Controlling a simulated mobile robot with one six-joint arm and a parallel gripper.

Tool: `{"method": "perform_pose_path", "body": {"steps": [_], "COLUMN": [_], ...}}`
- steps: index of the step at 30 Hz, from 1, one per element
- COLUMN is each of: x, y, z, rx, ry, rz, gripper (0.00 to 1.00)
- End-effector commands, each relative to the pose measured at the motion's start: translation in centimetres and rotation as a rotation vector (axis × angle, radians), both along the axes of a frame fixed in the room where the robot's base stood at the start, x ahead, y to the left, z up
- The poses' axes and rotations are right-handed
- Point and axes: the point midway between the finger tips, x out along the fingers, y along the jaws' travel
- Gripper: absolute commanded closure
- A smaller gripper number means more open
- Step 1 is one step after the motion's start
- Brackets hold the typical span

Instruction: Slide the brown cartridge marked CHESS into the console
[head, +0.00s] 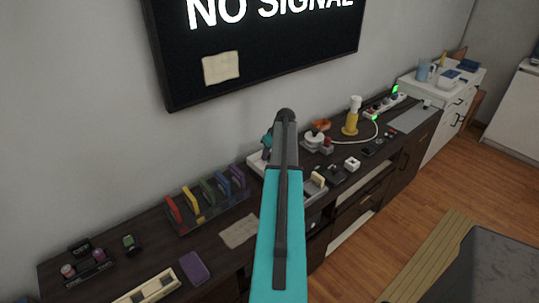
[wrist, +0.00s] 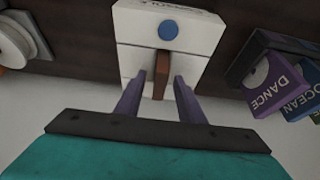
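The white console (wrist: 135,60) with a round blue button is at the top middle of the wrist view. A brown cartridge (wrist: 162,72) stands edge-on at its face, in line with the middle of the console. No CHESS marking is readable on it, and I cannot tell how deep it sits. My gripper (wrist: 161,76) has its two purple fingers on either side of the cartridge, with a visible gap at each side. In the head view my arm hides the gripper and the cartridge. A white corner (head: 256,164) beside the arm may be the console.
Cartridges marked DANCE (wrist: 268,85) and OCEAN (wrist: 297,104) are close at the right in the wrist view. A rack of coloured cartridges (head: 205,199) stands left of my arm.

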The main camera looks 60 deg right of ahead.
Motion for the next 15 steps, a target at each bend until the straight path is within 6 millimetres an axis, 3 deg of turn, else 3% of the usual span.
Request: {"method": "perform_pose_path", "body": {"steps": [15], "x": [-2.0], "y": [0.7], "z": [4.7], "rx": [-0.002], "ry": [-0.001], "rz": [-0.002], "gripper": [0.65]}}
